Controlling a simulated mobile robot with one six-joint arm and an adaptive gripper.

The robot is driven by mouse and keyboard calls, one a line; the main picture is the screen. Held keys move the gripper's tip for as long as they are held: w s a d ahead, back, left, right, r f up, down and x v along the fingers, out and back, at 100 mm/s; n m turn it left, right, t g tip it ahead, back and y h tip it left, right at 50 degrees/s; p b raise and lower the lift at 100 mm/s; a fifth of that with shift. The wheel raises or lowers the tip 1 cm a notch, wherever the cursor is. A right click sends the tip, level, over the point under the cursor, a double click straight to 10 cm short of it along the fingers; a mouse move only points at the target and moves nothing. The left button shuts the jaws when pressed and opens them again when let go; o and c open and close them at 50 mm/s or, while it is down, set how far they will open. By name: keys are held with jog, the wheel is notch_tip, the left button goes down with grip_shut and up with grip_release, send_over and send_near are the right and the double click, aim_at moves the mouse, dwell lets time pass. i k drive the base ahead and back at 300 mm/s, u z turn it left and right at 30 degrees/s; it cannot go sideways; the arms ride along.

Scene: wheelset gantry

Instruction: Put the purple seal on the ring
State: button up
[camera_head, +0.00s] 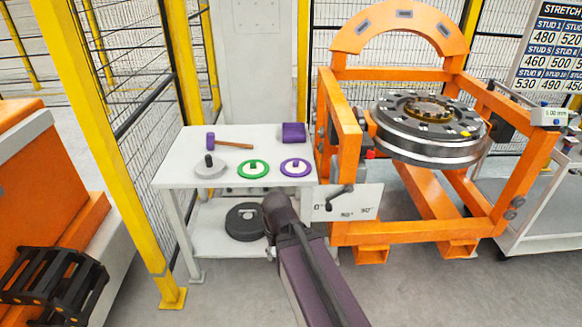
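The purple seal (308,164) is a flat purple ring with a small raised purple piece at its middle. It lies at the right front of the white table (175,178). A large dark and silver wheel-like assembly (440,150) lies flat in the orange gantry. A bronze-coloured ring (428,112) shows at the middle of its top face; I cannot tell whether this is the task's ring. My dark arm reaches up from the bottom edge to just in front of the table. My gripper's fingers do not show.
A green seal (253,176), a grey disc with a black knob (210,171), a mallet (232,145) and a purple block or cloth (294,132) share the table. A black disc (243,222) lies on the lower shelf. The orange gantry (347,150) stands close right; a yellow-framed fence (100,130) stands left.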

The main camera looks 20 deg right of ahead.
aim_at(428, 108)
jog(key=i, duration=0.85)
jog(key=z, duration=0.05)
